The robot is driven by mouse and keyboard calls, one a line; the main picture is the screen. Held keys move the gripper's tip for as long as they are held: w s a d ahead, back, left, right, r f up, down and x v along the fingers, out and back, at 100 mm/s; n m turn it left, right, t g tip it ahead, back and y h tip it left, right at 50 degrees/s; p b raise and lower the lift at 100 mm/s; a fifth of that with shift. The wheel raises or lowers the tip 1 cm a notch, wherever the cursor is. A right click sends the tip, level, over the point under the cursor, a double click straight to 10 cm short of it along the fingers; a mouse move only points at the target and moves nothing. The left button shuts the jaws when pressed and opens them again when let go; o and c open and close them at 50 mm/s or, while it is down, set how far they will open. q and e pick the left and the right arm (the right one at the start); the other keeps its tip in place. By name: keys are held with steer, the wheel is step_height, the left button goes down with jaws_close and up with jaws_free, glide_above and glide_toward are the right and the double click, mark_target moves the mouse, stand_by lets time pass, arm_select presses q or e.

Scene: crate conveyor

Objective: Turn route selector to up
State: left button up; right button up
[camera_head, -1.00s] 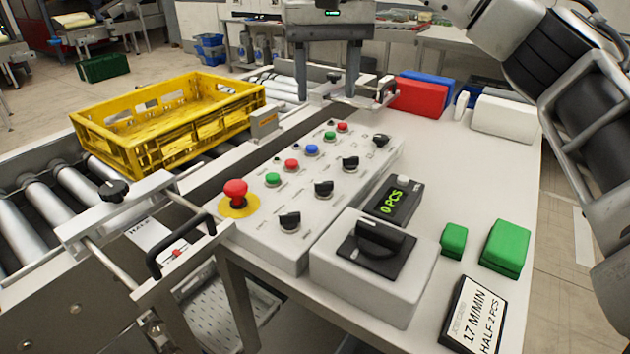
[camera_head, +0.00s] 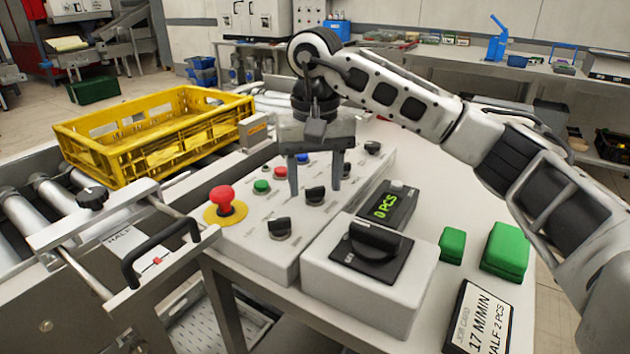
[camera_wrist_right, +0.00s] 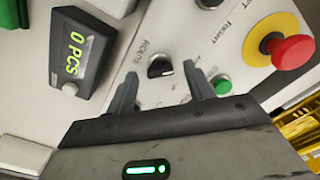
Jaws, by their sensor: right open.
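The route selector (camera_head: 315,195) is a black rotary knob on the sloped grey control panel (camera_head: 255,250). It also shows in the right wrist view (camera_wrist_right: 160,67), beside a label that seems to read ROUTE. My right gripper (camera_head: 315,188) is over the panel, its two fingers pointing down. It is open and empty. In the right wrist view the knob appears between the fingertips (camera_wrist_right: 162,74) and slightly beyond them. I cannot tell contact or the knob's exact pointing direction. My left gripper is not in view.
A red emergency button (camera_head: 222,197), coloured push buttons and other black knobs are close around. A counter (camera_head: 388,207) reading 0 PCS and a box with a large black switch (camera_head: 372,250) stand to the right. A yellow crate (camera_head: 150,140) sits on the rollers.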

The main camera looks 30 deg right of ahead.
steer(key=shift+f, duration=0.25)
steer(key=c, duration=1)
